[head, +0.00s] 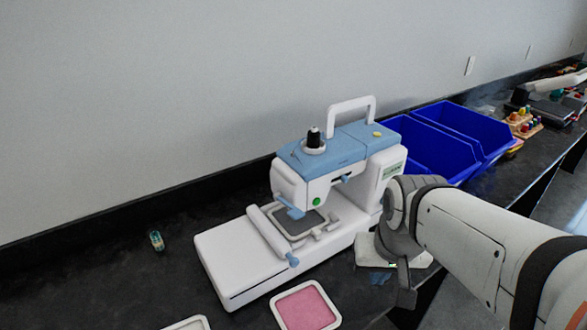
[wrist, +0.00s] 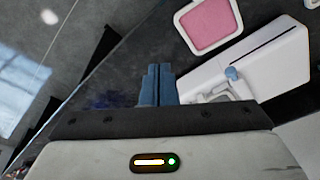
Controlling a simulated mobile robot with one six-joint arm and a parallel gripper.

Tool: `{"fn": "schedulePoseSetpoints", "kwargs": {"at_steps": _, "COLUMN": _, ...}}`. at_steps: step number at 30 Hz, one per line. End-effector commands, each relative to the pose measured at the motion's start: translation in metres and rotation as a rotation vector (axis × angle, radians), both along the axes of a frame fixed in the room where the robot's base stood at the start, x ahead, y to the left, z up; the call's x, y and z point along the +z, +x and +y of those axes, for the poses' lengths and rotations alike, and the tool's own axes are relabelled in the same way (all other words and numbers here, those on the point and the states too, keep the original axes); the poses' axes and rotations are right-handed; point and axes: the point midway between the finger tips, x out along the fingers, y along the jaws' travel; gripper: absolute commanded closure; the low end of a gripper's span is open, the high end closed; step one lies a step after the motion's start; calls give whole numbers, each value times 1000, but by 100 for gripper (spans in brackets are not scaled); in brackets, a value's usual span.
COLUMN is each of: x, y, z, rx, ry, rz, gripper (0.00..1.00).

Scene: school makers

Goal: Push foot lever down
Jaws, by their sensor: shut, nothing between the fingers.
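The white and blue sewing machine (head: 340,160) stands upright on the dark counter in the head view. A small blue lever-like part (head: 346,179) shows under its head, and a blue foot part (head: 292,212) is above the stitching area. I cannot tell for sure which is the foot lever. A blue knob (head: 293,260) sits at the front of the hoop carriage, also in the wrist view (wrist: 232,73). My gripper (wrist: 157,72) is shut and empty, its blue fingers together over the counter beside the machine, apart from it. In the wrist view, my gripper body hides part of the machine.
A pink-filled hoop (head: 306,306) lies in front of the machine, also in the wrist view (wrist: 210,24). Blue bins (head: 466,132) stand behind right. A small teal spool (head: 156,240) lies at left. The counter (head: 110,270) is mostly clear at left; the wall (head: 150,90) is behind.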

Motion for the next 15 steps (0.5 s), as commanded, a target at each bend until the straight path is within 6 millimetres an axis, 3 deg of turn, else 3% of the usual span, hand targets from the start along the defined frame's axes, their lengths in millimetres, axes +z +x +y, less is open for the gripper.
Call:
{"fn": "schedulePoseSetpoints", "kwargs": {"at_steps": 1, "x": 18, "y": 11, "z": 0, "rx": -48, "ry": 15, "rz": 15, "gripper": 100}}
{"fn": "schedulePoseSetpoints", "kwargs": {"at_steps": 6, "x": 59, "y": 58, "z": 25, "rx": -262, "ry": 78, "rz": 83, "gripper": 100}}
{"fn": "schedulePoseSetpoints", "kwargs": {"at_steps": 12, "x": 92, "y": 120, "z": 70, "rx": -573, "ry": 133, "rz": 179, "gripper": 100}}
{"fn": "schedulePoseSetpoints", "kwargs": {"at_steps": 15, "x": 98, "y": 144, "z": 93, "rx": -716, "ry": 144, "rz": 222, "gripper": 100}}
